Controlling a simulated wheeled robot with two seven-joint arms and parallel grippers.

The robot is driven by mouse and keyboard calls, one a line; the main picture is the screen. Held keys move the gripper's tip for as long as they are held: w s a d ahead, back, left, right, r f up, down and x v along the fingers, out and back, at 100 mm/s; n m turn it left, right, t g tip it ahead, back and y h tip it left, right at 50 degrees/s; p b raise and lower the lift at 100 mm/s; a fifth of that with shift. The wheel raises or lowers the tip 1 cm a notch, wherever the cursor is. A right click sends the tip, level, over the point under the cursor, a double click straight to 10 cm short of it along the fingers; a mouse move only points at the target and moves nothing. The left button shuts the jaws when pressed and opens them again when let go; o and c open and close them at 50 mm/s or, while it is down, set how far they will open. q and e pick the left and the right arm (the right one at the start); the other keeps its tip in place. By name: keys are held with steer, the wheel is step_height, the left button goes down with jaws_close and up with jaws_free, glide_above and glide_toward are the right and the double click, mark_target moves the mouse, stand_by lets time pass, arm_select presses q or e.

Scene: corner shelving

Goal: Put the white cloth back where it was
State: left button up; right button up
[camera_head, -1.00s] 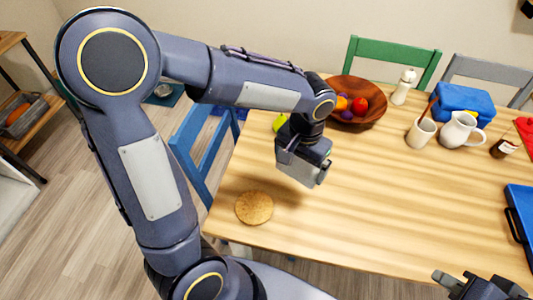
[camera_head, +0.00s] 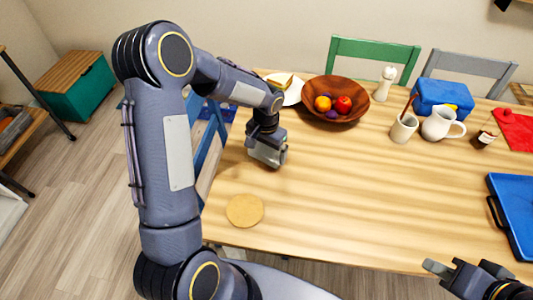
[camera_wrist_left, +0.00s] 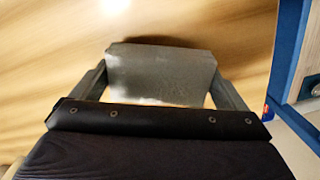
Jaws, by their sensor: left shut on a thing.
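My left gripper (camera_head: 268,158) hangs over the left part of the wooden table, pointing down.
A round tan mat (camera_head: 245,211) lies near the table's front left. Behind are a white plate (camera_head: 292,97) with food and a wooden fruit bowl (camera_head: 322,120). The table's middle is clear.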

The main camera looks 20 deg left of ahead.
mark_target(266, 150)
arm_select(q)
steer(key=shift+f, duration=1.2)
steer(key=shift+s, duration=0.1)
steer(key=shift+f, duration=0.25)
steer(key=o, duration=0.6)
steer(key=shift+r, duration=0.1)
step_height(266, 150, up, 12)
steer(key=shift+r, duration=0.1)
steer(key=s+r+n+t+h, duration=0.2)
steer(key=s+r, duration=0.7)
steer(key=s, duration=0.2)
steer(key=s+d+t, duration=0.1)
steer(key=s, duration=0.3)
steer(key=s+n+t+h, duration=0.1)
steer(key=s, duration=0.3)
steer(key=s+d+t, duration=0.1)
steer(key=s, duration=0.4)
steer(key=shift+d+t+h, duration=0.3)
steer(key=shift+h, duration=0.1)
